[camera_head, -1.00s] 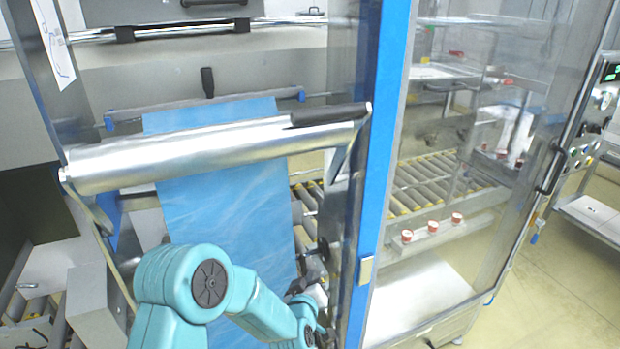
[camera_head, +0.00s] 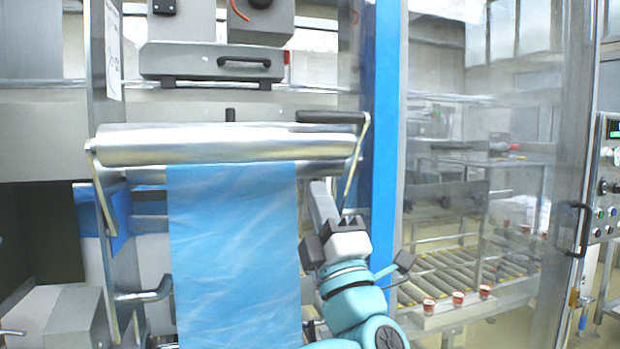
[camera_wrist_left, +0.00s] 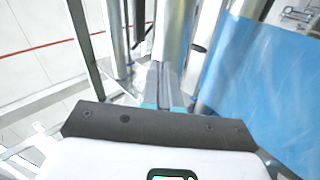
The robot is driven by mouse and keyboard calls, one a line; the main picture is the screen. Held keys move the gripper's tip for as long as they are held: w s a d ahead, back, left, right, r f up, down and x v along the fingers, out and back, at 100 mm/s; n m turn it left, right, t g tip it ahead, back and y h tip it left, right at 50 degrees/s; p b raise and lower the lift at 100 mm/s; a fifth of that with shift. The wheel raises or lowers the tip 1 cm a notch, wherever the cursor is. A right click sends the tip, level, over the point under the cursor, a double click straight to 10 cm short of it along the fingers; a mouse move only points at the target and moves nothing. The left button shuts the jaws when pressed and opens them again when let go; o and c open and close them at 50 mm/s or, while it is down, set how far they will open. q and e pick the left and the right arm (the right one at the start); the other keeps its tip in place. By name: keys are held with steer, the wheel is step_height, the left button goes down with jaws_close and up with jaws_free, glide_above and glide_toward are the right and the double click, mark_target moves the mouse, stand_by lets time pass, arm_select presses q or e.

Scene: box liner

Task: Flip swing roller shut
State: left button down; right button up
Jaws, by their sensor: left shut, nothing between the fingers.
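The swing roller (camera_head: 225,143) is a wide silver cylinder on side arms, nearly level across the head view. A dark handle bar (camera_head: 330,117) sits at its upper right. Blue liner film (camera_head: 235,255) hangs below it. My left gripper (camera_head: 320,188) is shut and empty, pointing up, just below the roller's right end in the picture and beside the film's right edge; contact cannot be told. In the left wrist view, the shut fingers (camera_wrist_left: 165,72) point toward a silver cylinder (camera_wrist_left: 175,30), with the film (camera_wrist_left: 265,75) at right. My right gripper is not in view.
A blue upright post (camera_head: 385,130) stands close to the right of my left gripper. Beyond it are a clear door with a dark handle (camera_head: 578,230) and a roller conveyor (camera_head: 450,275). A crank-like bar (camera_head: 145,292) is left of the film.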

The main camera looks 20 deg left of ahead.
arm_select(q)
steer(key=shift+n+t, duration=0.3)
steer(key=shift+t, duration=0.2)
steer(key=s+d+b, duration=0.3)
steer(key=d, duration=0.1)
steer(key=shift+s+f, duration=0.25)
steer(key=shift+f, duration=0.1)
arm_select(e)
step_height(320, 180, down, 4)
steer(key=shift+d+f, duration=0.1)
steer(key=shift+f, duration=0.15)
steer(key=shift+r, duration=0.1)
